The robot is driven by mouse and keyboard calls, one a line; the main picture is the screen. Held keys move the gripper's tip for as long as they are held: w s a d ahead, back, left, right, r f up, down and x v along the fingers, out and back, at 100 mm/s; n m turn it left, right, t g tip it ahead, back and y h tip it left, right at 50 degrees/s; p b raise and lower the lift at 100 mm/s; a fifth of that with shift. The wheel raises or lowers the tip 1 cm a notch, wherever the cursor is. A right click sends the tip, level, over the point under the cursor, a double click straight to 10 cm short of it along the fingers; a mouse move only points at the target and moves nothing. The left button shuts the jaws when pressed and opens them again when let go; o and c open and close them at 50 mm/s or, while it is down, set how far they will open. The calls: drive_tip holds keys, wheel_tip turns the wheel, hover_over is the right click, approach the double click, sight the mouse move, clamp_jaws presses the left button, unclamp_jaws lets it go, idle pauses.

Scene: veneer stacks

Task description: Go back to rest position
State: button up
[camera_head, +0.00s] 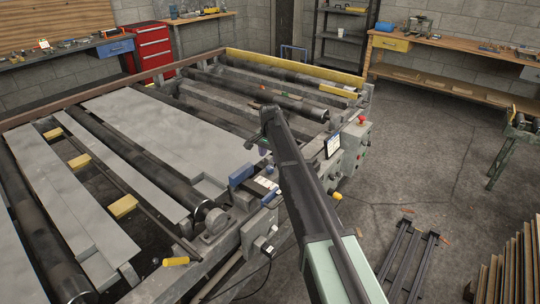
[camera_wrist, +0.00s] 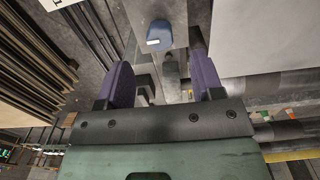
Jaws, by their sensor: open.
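My gripper (camera_wrist: 162,78) is open, with its two purple fingers apart and nothing held between them in the wrist view. In the head view my arm reaches up from the bottom right over the edge of the roller machine. Grey flat sheets (camera_head: 165,125) lie on the machine's bed, with more long grey strips (camera_head: 65,205) to the left. In the wrist view a blue rounded part (camera_wrist: 160,35) on a grey plate shows beyond the fingers.
Black rollers (camera_head: 125,160) and yellow blocks (camera_head: 123,206) lie among the strips. A control box with a red button (camera_head: 361,120) stands right of my arm. A red tool cabinet (camera_head: 150,45) and workbenches (camera_head: 455,50) line the walls. The floor at right (camera_head: 430,150) is mostly clear.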

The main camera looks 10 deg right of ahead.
wheel_tip(320, 180, up, 5)
drive_tip(key=p, duration=0.3)
drive_tip(key=shift+r, duration=0.1)
drive_tip(key=s+n, duration=1)
drive_tip(key=s, duration=2.9)
drive_tip(key=shift+s, duration=0.25)
